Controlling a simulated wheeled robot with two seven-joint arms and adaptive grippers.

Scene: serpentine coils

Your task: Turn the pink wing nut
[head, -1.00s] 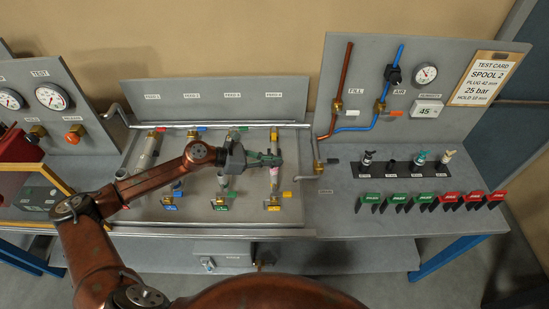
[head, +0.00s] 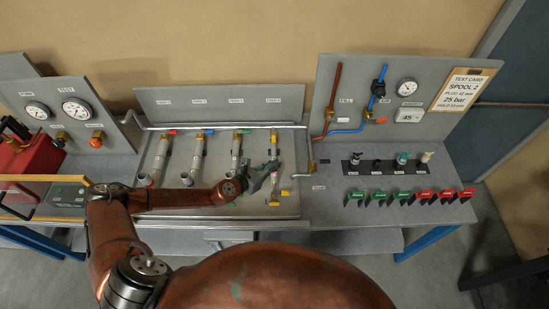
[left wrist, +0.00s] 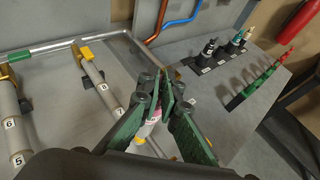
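My left gripper (head: 266,174) has green fingers and is over the rightmost pipe spool on the bench tray (head: 225,212). In the left wrist view the fingers (left wrist: 163,90) stand close together with a narrow gap. I cannot tell whether they are shut. A small pink patch (left wrist: 152,128) shows low between the fingers, on or beside a pale pipe part. The fingers hide most of it, so I cannot make out wings or any contact. In the head view the gripper covers the middle of that spool. My right gripper is out of view.
Several other pipe spools (head: 196,158) lie left of the gripper. A bent pipe (head: 313,157) stands right of the tray. A black holder (head: 390,165) with fittings and a row of green and red tags (head: 404,196) sit further right. Back panels (head: 220,103) close off the rear.

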